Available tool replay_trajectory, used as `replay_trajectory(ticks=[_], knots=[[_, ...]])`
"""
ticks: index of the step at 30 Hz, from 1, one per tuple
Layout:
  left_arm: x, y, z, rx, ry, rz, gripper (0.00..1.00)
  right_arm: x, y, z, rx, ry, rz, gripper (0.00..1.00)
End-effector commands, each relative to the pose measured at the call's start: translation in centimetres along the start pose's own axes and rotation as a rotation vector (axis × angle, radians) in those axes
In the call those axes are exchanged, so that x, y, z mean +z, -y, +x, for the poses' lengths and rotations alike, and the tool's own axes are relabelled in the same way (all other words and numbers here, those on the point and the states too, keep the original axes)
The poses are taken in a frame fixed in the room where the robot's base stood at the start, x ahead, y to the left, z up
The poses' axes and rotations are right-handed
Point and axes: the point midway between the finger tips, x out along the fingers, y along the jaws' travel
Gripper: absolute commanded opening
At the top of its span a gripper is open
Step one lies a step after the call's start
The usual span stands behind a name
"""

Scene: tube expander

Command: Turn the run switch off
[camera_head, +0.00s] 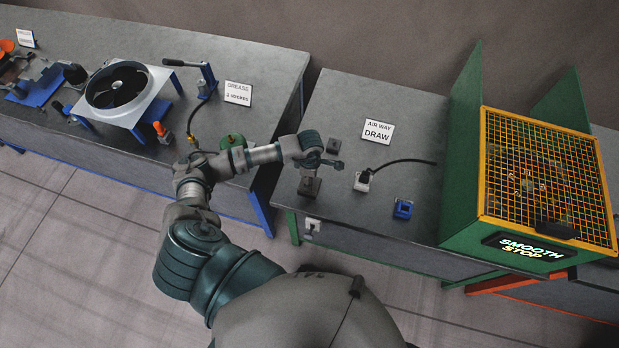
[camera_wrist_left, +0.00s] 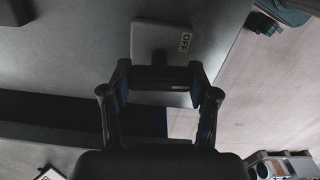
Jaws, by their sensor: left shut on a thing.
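The run switch appears to be the grey plate with an OFF label (camera_wrist_left: 158,40) at the top middle of the left wrist view. A dark bar (camera_wrist_left: 160,78) spans between the fingertips just below it. My left gripper (camera_wrist_left: 160,88) is shut on this bar, which appears to be the switch's handle. In the head view my left gripper (camera_head: 322,163) is over the middle bench, just above a small dark block (camera_head: 310,187). My arm and gripper partly hide that area, and the switch position cannot be told. My right gripper is not in view.
An AIR WAY DRAW sign (camera_head: 378,132), a white socket with a black cable (camera_head: 362,182) and a blue block (camera_head: 403,209) are on the bench. A caged machine (camera_head: 545,180) with a SMOOTH STOP display (camera_head: 532,247) stands right.

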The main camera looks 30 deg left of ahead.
Motion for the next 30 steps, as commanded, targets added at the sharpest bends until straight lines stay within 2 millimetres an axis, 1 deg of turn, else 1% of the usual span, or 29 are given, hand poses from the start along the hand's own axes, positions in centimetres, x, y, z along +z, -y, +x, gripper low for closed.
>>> replay_trajectory(ticks=[6, 15, 21, 30], knots=[[0.06, -0.15, -0.01, 0.003, 0.001, -0.180, 0.25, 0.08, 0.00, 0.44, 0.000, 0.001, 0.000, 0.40], [0.09, -0.22, -0.09, 0.004, 0.002, -0.354, 0.25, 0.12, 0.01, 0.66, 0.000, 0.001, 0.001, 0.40], [0.09, -0.26, -0.12, 0.005, 0.002, -0.411, 0.25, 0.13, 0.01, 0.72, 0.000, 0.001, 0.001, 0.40], [0.09, -0.31, -0.16, 0.006, 0.003, -0.432, 0.25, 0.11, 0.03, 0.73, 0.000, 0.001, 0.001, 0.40]])
